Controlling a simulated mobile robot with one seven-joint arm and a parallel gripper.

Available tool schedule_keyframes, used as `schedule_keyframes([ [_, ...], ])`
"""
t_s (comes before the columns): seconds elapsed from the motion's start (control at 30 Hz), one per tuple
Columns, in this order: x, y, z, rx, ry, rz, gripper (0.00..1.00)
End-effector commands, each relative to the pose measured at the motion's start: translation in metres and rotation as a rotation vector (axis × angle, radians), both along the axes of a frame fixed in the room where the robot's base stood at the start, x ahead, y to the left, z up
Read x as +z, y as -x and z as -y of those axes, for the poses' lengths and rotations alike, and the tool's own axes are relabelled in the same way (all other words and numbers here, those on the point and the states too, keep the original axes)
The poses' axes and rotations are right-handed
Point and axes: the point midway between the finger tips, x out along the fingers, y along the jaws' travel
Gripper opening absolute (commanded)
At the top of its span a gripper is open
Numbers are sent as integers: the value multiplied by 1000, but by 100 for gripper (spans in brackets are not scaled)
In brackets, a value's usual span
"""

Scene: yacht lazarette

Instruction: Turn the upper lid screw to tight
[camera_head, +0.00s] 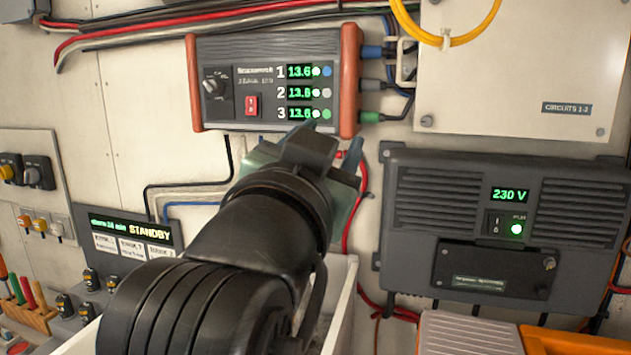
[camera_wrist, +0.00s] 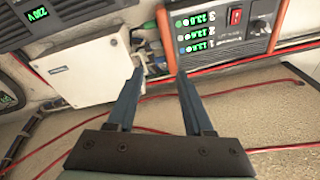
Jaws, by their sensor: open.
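The dark inverter (camera_head: 505,220) with a green 230 V display hangs on the wall at right in the head view. A black lid (camera_head: 485,270) sits on its lower front. A small round screw (camera_head: 549,263) shows at the lid's upper right, with what looks like another (camera_head: 543,293) below it. Their turn is too small to read. My gripper (camera_head: 330,148) is left of the inverter, in front of the charger's lower edge, apart from the lid. In the wrist view my gripper (camera_wrist: 160,72) is open with nothing between its fingers. The lid is not clear there; part of the inverter (camera_wrist: 40,12) shows.
A charger (camera_head: 265,80) with orange ends and plugged cables is above my gripper. A white panel (camera_head: 510,70) is above the inverter. Red cables (camera_head: 358,200) run down between my gripper and the inverter. An orange-and-grey case (camera_head: 470,335) lies below the inverter.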

Motion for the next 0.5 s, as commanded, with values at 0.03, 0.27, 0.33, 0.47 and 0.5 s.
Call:
schedule_keyframes([
  [0.03,-28,-5,1,21,58,-50,52],
  [0.27,-107,-8,-7,134,214,-185,52],
  [0.33,-126,-6,-8,164,242,-215,52],
  [0.47,-159,-1,-10,215,283,-265,52],
  [0.5,-168,2,-11,231,294,-278,52],
])
